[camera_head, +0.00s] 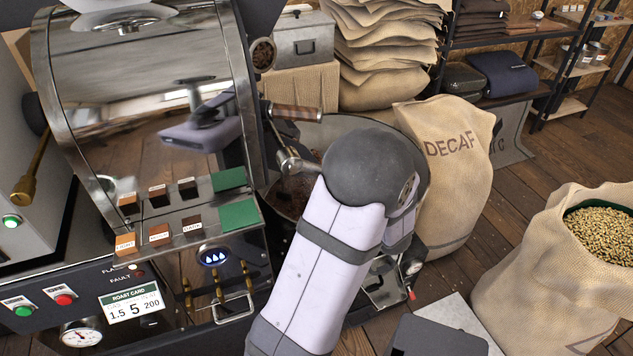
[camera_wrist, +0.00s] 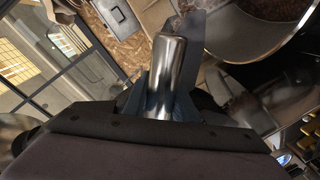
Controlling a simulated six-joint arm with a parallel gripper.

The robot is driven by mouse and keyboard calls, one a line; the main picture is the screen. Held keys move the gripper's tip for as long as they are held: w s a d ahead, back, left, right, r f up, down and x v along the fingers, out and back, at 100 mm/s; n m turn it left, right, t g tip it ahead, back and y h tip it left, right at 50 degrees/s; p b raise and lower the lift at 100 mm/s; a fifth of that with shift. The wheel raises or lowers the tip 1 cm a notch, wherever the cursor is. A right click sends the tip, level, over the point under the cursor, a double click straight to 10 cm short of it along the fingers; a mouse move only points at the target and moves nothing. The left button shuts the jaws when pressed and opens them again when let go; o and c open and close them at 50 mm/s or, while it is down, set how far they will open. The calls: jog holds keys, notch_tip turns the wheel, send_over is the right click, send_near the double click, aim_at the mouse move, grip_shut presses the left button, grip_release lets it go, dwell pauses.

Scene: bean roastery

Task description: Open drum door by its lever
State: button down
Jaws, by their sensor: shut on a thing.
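The roaster drum (camera_head: 140,70) is a large shiny cylinder at the left in the head view. A metal lever (camera_head: 287,157) sticks out from its right end, above the cooling pan, and its far part goes behind my arm. In the wrist view the lever appears as a shiny round metal bar (camera_wrist: 166,75) between my fingers. My gripper (camera_wrist: 160,100) is shut on it, with a dark blue-grey finger at each side. In the head view my gripper is hidden behind my forearm and round joint. The drum door's face cannot be made out, so its position is unclear.
The round cooling pan (camera_head: 335,130) with dark beans lies behind my arm. A wooden handle (camera_head: 297,112) juts out just above the lever. The DECAF sack (camera_head: 450,170) and an open sack of beans (camera_head: 550,270) stand to the right. The roaster's control panel (camera_head: 100,300) is at lower left.

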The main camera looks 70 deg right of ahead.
notch_tip(320, 180, up, 6)
jog(key=s+d+n+g+b, duration=0.1)
jog(key=s+d+n+b, duration=0.1)
jog(key=n, duration=0.3)
jog(key=shift+h, duration=0.3)
jog(key=shift+r, duration=0.2)
jog(key=c, duration=1.5)
grip_release()
jog(key=shift+o, duration=0.2)
